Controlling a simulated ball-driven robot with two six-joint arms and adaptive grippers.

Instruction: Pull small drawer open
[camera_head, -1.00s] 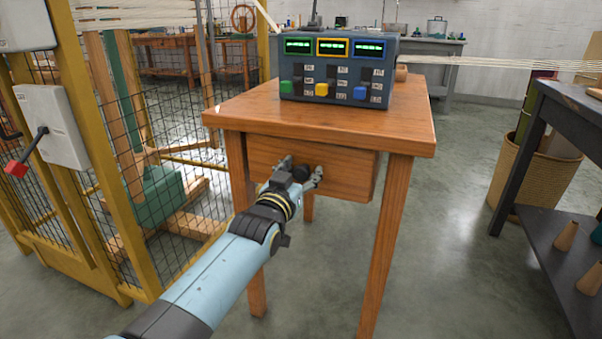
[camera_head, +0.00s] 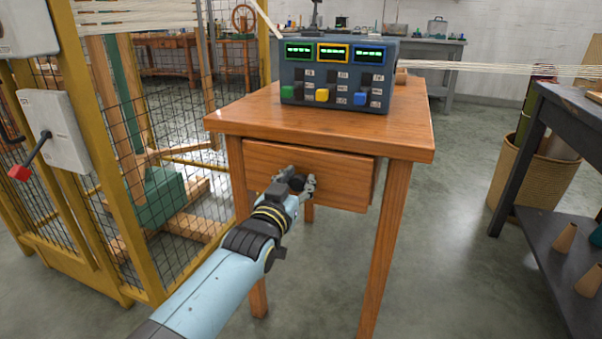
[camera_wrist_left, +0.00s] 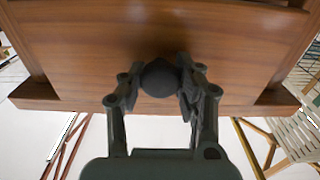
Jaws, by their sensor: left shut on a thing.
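The small wooden drawer (camera_head: 338,178) sits under the top of the wooden table, its front standing slightly proud of the frame. My left gripper (camera_head: 298,180) is at the drawer front, left of its middle in the head view. In the left wrist view its two fingers (camera_wrist_left: 160,88) close on either side of a dark round knob (camera_wrist_left: 160,76) on the drawer front (camera_wrist_left: 85,50). In the head view the knob is mostly hidden by the gripper. My right gripper is not in view.
A grey control box (camera_head: 336,78) with three displays and coloured switches stands on the tabletop (camera_head: 250,112). A yellow mesh cage (camera_head: 95,160) is at left. A dark shelf table (camera_head: 570,150) and a wicker basket (camera_head: 535,180) are at right. Open floor lies in front.

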